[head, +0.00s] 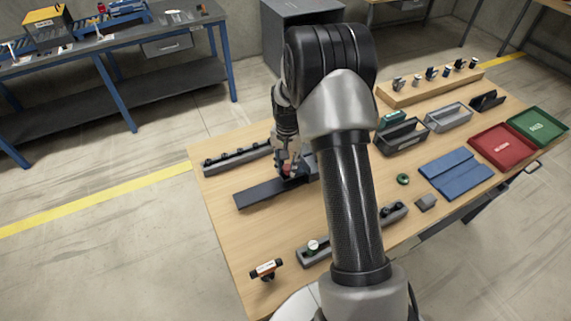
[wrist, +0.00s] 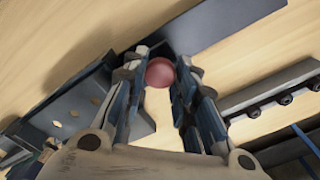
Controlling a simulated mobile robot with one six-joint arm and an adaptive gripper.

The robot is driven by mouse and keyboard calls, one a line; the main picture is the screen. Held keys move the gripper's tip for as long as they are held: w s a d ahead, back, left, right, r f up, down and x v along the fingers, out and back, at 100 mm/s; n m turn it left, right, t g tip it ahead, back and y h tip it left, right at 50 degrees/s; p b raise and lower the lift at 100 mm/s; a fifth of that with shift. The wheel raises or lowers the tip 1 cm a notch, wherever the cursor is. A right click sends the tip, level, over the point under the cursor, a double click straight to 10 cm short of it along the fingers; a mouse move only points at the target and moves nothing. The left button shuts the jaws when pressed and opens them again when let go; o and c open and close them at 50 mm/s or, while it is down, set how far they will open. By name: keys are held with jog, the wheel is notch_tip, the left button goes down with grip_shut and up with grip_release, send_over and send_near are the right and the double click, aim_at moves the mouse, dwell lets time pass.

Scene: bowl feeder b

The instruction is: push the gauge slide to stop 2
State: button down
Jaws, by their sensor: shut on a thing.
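The gauge slide's red round knob (wrist: 160,73) sits between my gripper's fingers in the wrist view. My gripper (head: 287,172) is shut on this knob, low over a long dark flat rail (head: 258,193). In the wrist view the rail (wrist: 222,27) runs from the fingertips to the upper right. A dark plate with several holes (wrist: 88,108) stands at the left of the fingers. The body of the slide under the knob is mostly hidden by my fingers. I cannot make out stop numbers.
A grey bar with several black knobs (head: 225,162) lies behind the rail; it also shows in the wrist view (wrist: 262,95). Nearer stand a small orange-marked stand (head: 266,268) and a grey fixture (head: 313,250). Red (head: 488,160) and green (head: 522,138) trays lie right.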

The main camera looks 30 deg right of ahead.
jog(key=c, duration=1.2)
grip_release()
jog(key=shift+c, duration=0.2)
jog(key=shift+r, duration=0.1)
notch_tip(320, 180, up, 12)
